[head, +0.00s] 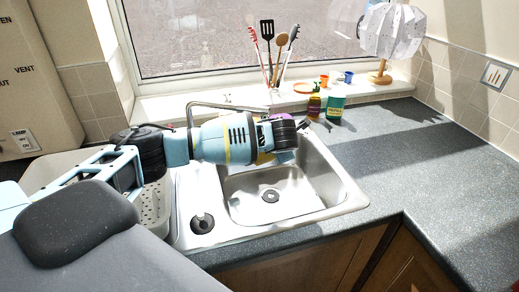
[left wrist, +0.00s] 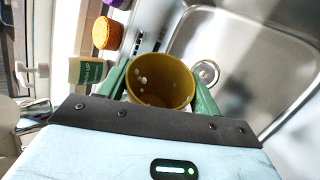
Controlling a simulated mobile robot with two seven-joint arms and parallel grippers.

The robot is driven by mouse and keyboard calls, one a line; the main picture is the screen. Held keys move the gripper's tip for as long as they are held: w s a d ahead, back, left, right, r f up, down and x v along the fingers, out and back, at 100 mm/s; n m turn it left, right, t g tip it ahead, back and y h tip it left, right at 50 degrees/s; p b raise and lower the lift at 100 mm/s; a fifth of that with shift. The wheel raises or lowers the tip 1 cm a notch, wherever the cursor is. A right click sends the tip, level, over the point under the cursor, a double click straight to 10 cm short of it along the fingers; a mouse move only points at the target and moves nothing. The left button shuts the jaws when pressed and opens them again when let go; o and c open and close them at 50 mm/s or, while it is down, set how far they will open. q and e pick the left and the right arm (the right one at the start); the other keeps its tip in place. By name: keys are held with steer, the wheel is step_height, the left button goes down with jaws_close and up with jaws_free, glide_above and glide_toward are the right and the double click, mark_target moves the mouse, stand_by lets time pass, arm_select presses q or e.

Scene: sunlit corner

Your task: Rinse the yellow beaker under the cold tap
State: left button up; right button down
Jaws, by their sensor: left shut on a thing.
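The yellow beaker (left wrist: 160,82) is in the left wrist view, its open mouth facing the camera, with a few pale spots on its inner wall. My left gripper (left wrist: 160,92) is shut on it, with a green finger on either side. In the head view my left gripper (head: 284,142) is over the back of the steel sink basin (head: 245,195); the beaker cannot be made out clearly there. A metal tap spout (head: 225,106) runs behind my left arm, partly hidden. I cannot tell whether water runs. My right gripper is not in view.
A brown bottle (head: 314,106) and a green-labelled tub (head: 335,106) stand behind the sink. Utensils (head: 268,40), small cups and a lamp (head: 392,32) are on the sill. A drainer (head: 154,208) is left of the sink. The right worktop (head: 420,145) is clear.

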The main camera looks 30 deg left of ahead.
arm_select(q)
steer(key=shift+s+d, duration=0.65)
steer(key=shift+s, duration=0.2)
steer(key=shift+s+d, duration=0.45)
steer(key=shift+s, duration=0.3)
steer(key=shift+s+d, duration=0.5)
steer(key=shift+s, duration=0.2)
steer(key=shift+s+d, duration=0.45)
steer(key=shift+s, duration=0.3)
steer(key=v, duration=0.6)
steer(key=shift+w+r, duration=0.2)
steer(key=shift+r, duration=0.25)
steer(key=s+d+m+h, duration=0.2)
steer(key=s+d+m, duration=0.1)
steer(key=s, duration=0.2)
steer(key=s+d+r+m+t+h, duration=0.1)
steer(key=s+d+m+h, duration=0.2)
steer(key=s, duration=0.3)
steer(key=shift+r+m, duration=0.3)
